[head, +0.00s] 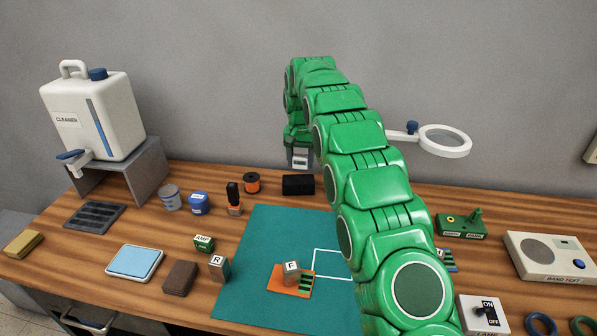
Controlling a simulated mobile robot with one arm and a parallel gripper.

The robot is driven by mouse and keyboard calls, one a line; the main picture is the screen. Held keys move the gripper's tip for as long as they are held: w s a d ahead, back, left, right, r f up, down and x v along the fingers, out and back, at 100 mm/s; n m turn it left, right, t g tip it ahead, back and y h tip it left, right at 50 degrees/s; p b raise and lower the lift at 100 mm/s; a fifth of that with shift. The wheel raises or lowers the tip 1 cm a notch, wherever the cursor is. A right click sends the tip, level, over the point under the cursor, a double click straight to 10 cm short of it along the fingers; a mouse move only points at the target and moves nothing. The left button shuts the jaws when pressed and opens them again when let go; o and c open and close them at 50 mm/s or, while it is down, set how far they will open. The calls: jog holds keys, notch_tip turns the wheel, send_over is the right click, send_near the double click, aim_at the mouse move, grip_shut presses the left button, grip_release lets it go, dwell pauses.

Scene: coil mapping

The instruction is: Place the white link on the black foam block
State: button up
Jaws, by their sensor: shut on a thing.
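The black foam block (298,185) lies at the back of the wooden table, behind the teal mat. My gripper (300,164) hangs at the end of my green arm, just above and behind the foam block in the picture. It is small here, and its fingertips are hard to make out. A small whitish piece (300,158) shows at its lower end and looks like the white link, held shut in the jaws. Any gap between it and the foam block is too small to judge.
The teal mat (255,240) carries an orange board (285,287) with an F block. A magnifier ring (445,141) stands at the back right. My arm hides the table's middle right.

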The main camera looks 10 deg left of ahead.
aim_at(298, 179)
jog(key=shift+w+a+f, duration=0.25)
jog(key=shift+w+f, duration=0.45)
jog(key=shift+f, duration=0.1)
jog(key=shift+w+a+f, duration=0.25)
jog(key=shift+w+f, duration=0.4)
jog(key=shift+f, duration=0.15)
jog(key=shift+w+a+f, duration=0.1)
jog(key=shift+w+f, duration=0.15)
jog(key=shift+f, duration=1.65)
jog(key=shift+f, duration=0.15)
jog(key=o, duration=1.1)
jog(key=shift+o, duration=0.2)
